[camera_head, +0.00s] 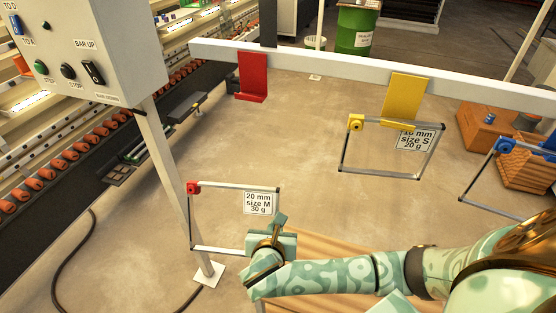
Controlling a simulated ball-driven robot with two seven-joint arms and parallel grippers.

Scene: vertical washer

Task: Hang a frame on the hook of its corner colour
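A thin metal frame with a red corner block (193,188) and a label reading "20 mm size M 30 g" (258,203) is held upright in the air. My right gripper (277,233) seems shut on its right side; the fingers and arm hide that side and the lower right corner. The red hook (252,78) is bare on the white bar, above and beyond the frame. The yellow hook (402,100) carries a yellow-cornered frame (343,150). A blue-cornered frame (477,172) is at the right, its hook cut off by the picture edge. My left gripper is out of view.
The white bar (330,62) runs across the back. A grey control box (100,50) on a post (172,165) stands left, close to the held frame. A roller conveyor (75,150) is behind it. Wooden boxes (485,130) stand right. Floor between frame and bar is clear.

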